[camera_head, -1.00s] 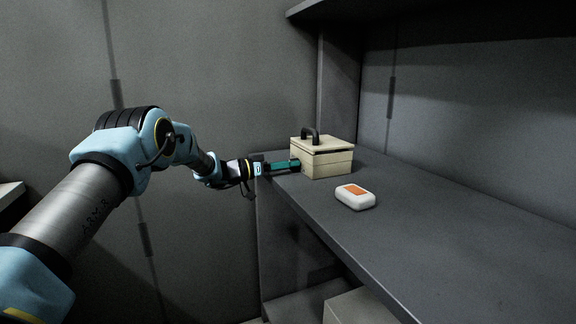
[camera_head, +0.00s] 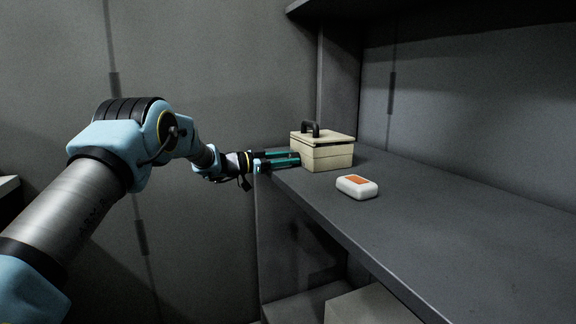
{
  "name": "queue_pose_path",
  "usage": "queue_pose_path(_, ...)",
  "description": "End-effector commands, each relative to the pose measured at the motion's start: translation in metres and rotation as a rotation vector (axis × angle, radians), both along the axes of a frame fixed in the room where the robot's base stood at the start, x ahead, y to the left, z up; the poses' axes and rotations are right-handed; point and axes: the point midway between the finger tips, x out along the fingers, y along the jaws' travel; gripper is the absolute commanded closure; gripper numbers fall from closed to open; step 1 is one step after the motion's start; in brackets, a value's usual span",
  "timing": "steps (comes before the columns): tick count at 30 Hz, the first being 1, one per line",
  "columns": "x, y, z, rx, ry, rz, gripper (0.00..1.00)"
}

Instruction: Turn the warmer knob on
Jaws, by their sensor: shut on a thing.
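The warmer is a beige box (camera_head: 328,158) with a lid and a dark arched handle (camera_head: 311,129). It stands on the grey shelf near its left end. My gripper (camera_head: 297,159) reaches in from the left, with its green fingers one above the other against the box's left-facing side. It is shut on the knob there. The knob itself is hidden between the fingertips, so its turned position cannot be seen.
A small white rounded object with an orange top (camera_head: 357,186) lies on the shelf (camera_head: 450,215) in front of the box. The shelf is clear to the right. Another shelf (camera_head: 430,12) hangs above, and a pale box (camera_head: 370,305) sits below.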

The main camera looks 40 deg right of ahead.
Motion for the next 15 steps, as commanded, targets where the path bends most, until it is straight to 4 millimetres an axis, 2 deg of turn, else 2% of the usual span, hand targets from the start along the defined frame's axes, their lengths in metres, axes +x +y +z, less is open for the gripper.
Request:
queue_pose_path(6, 0.0, 0.0004, -0.0018, -0.035, -0.09, 0.0, 1.0)
queue_pose_path(15, 0.0, 0.0006, -0.0007, -0.052, -0.133, 0.0, 1.0)
